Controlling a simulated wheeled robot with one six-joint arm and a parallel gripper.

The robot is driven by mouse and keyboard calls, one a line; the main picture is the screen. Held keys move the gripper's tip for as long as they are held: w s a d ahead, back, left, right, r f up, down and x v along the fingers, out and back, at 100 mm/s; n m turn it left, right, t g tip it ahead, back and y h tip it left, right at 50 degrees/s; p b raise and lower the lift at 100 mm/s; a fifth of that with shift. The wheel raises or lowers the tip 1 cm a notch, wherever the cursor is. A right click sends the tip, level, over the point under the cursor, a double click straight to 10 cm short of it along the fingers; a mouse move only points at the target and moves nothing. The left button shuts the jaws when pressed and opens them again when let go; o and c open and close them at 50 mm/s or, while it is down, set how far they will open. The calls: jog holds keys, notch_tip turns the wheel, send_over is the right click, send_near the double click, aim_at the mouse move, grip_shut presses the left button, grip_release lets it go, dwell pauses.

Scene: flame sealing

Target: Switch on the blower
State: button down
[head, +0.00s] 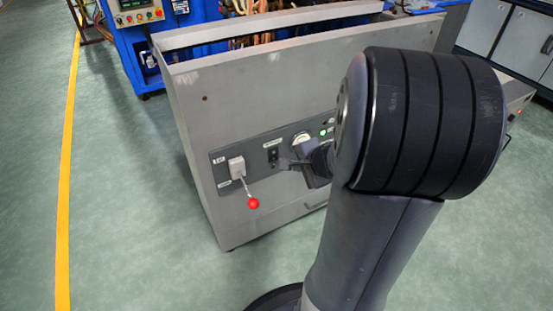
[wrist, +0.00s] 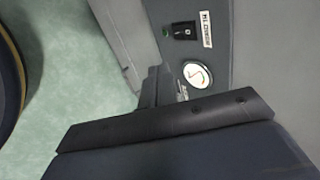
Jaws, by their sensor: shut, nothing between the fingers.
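The control panel (head: 233,167) is on the side of a grey machine in the head view. It bears a black rocker switch (head: 273,155), which also shows near the top of the wrist view (wrist: 181,31) with a small white label beside it, too small to read surely. A green patch shows beside the switch in the wrist view. My gripper (head: 287,163) is shut and empty, its tips close to the panel just right of the switch in the head view. In the wrist view its fingers (wrist: 154,82) lie below the switch. I cannot tell whether they touch the panel.
A round white dial (head: 301,140) is right of the switch, with green lights (head: 325,132) beyond it. A lever with a red ball (head: 253,203) sticks out left of the switch. My arm hides the panel's right part. The green floor at left is clear.

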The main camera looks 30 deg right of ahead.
aim_at(274, 155)
jog(key=shift+w+r+b+x, duration=0.3)
jog(key=shift+b+x, duration=0.3)
jog(key=shift+x, duration=1.6)
jog(key=shift+w+r+b+x, duration=0.35)
jog(key=shift+b+x, duration=0.3)
jog(key=shift+x, duration=1.55)
jog(key=shift+w+r+b+x, duration=0.3)
jog(key=shift+b+x, duration=0.3)
jog(key=shift+x, duration=1.55)
jog(key=shift+w, duration=0.15)
